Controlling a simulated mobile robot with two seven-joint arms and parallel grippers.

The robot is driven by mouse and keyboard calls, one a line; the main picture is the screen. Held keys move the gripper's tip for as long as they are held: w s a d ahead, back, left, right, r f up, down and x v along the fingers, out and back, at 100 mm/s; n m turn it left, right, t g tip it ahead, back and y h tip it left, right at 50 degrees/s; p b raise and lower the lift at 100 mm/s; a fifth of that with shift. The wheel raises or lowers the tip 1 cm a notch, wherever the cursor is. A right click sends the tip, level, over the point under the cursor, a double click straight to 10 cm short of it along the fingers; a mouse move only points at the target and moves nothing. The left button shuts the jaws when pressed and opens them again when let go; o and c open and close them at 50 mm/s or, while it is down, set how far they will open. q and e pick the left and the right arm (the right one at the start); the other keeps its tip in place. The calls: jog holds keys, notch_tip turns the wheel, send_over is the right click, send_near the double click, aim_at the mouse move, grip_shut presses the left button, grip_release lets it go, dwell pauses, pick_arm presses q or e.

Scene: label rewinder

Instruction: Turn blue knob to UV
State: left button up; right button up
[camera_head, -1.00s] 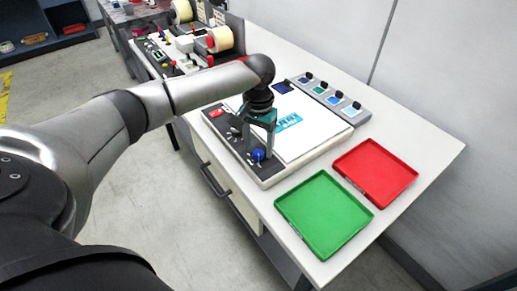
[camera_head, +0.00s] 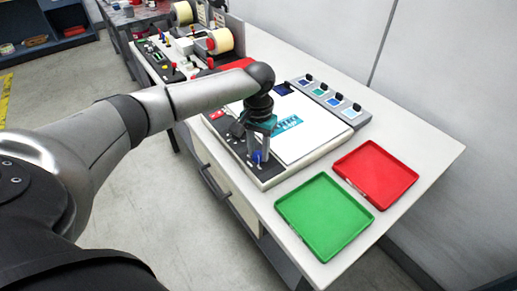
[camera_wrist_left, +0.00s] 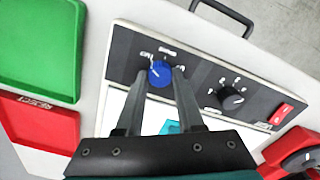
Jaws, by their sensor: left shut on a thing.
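The blue knob (camera_head: 257,156) is on the dark control strip (camera_head: 228,139) along the front of the white light panel. In the left wrist view, the blue knob (camera_wrist_left: 160,73) has a pale pointer mark towards the upper left, with small white labels around its upper side that are too small to read surely. My left gripper (camera_head: 258,150) comes down from above onto the knob. In the left wrist view, the fingers of my left gripper (camera_wrist_left: 157,78) stand on both sides of the knob, shut on it. My right gripper is not in view.
A black knob (camera_wrist_left: 232,98) and a red switch (camera_wrist_left: 282,113) share the strip. A green tray (camera_head: 324,216) and a red tray (camera_head: 375,174) lie to the right. A row of sample blocks (camera_head: 330,98) stands behind the panel. A drawer handle (camera_head: 213,182) is below.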

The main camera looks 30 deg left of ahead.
pick_arm(q)
grip_shut()
jog(key=shift+r+m+p, duration=0.15)
jog(key=shift+m+p, duration=0.55)
jog(key=shift+p, duration=0.4)
jog(key=m+p, duration=0.3)
jog(key=shift+p, duration=0.35)
jog(key=m+p, duration=0.2)
jog(key=m, duration=0.2)
jog(key=shift+m, duration=0.4)
jog(key=m+p, duration=0.1)
jog(key=m, duration=0.2)
jog(key=shift+d+m+p, duration=0.1)
jog(key=shift+m+p, duration=0.2)
jog(key=m, duration=0.3)
jog(key=shift+m, duration=0.3)
jog(key=m, duration=0.3)
jog(key=shift+m, duration=0.3)
jog(key=shift+s+m, duration=0.1)
jog(key=shift+m, duration=1.8)
